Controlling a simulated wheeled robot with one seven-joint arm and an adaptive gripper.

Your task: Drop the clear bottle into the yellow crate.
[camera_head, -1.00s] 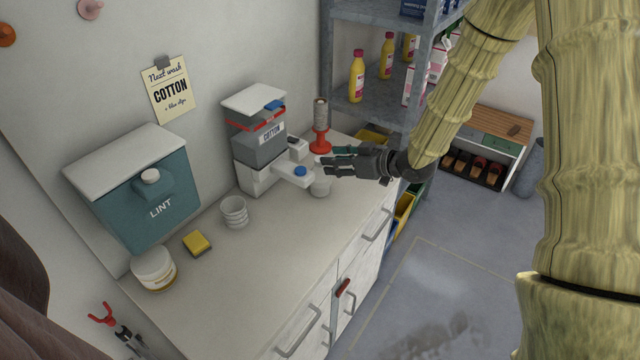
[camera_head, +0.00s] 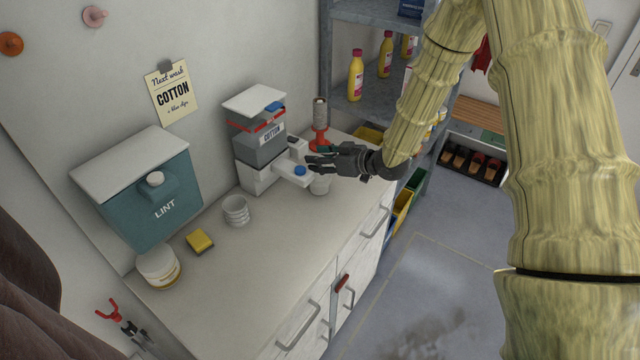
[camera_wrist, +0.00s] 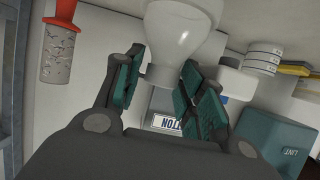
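A pale, see-through bottle (camera_wrist: 178,35) with a wide rounded body and narrower neck shows at the top middle of the wrist view, its neck between my fingers. In the head view, a whitish vessel (camera_head: 320,186) just below my gripper on the counter seems to be the same bottle, partly hidden. My gripper (camera_head: 312,162) is over the counter beside the dispenser. In the wrist view my gripper (camera_wrist: 163,72) has its teal-padded fingers apart; firm contact is not clear. A yellow crate (camera_head: 402,212) stands low by the shelf; another yellow edge (camera_head: 368,134) shows behind my gripper.
The grey cotton dispenser (camera_head: 262,150) and red-based spool (camera_head: 320,138) stand close behind my gripper. White stacked cups (camera_head: 236,210), a yellow sponge (camera_head: 200,241) and a round tub (camera_head: 158,267) are farther left. The front counter (camera_head: 270,270) is clear. Metal shelving (camera_head: 340,110) rises behind.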

